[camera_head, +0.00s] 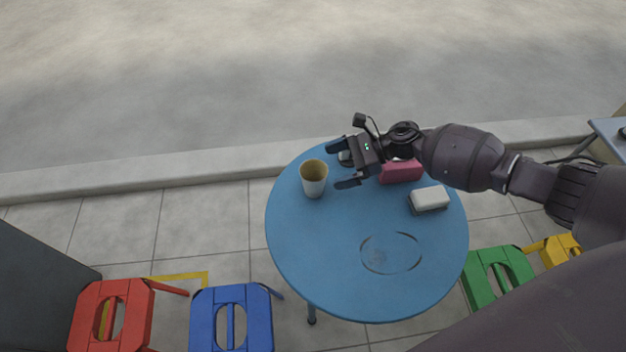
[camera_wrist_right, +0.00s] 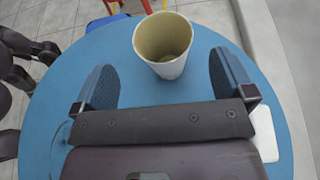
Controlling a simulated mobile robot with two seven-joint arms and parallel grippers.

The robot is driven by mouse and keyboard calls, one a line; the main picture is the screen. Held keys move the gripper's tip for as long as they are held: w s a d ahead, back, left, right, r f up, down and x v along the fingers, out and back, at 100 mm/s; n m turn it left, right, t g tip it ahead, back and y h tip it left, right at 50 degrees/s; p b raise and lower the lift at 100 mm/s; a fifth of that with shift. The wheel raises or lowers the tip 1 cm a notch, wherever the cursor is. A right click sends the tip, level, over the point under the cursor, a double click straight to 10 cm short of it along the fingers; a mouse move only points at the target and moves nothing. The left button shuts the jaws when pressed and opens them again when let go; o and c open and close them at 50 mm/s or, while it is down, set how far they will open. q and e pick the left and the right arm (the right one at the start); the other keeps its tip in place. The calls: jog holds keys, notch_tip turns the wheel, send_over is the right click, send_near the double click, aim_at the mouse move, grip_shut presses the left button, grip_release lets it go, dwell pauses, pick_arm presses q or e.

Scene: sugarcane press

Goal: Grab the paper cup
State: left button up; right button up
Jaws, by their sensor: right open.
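The paper cup (camera_head: 313,180) stands upright on the blue round table (camera_head: 330,260), near its far left edge. It is pale outside and tan inside, and looks empty. My right gripper (camera_head: 339,165) is open just to the right of the cup, its fingers pointing toward it. In the right wrist view the cup (camera_wrist_right: 163,45) lies ahead of and between the two spread fingers (camera_wrist_right: 160,85), apart from both. My left gripper does not show in the head view.
A pink box (camera_head: 401,172) and a white-topped block (camera_head: 430,198) sit on the table near my right arm. Red (camera_head: 110,315), blue (camera_head: 232,318) and green (camera_head: 497,275) stools stand around the table. The table's front and left parts are clear.

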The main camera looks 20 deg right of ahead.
aim_at(317, 170)
jog(key=shift+b+x, duration=0.4)
jog(key=shift+x, duration=2.3)
jog(key=shift+w+r, duration=0.15)
jog(key=c, duration=0.9)
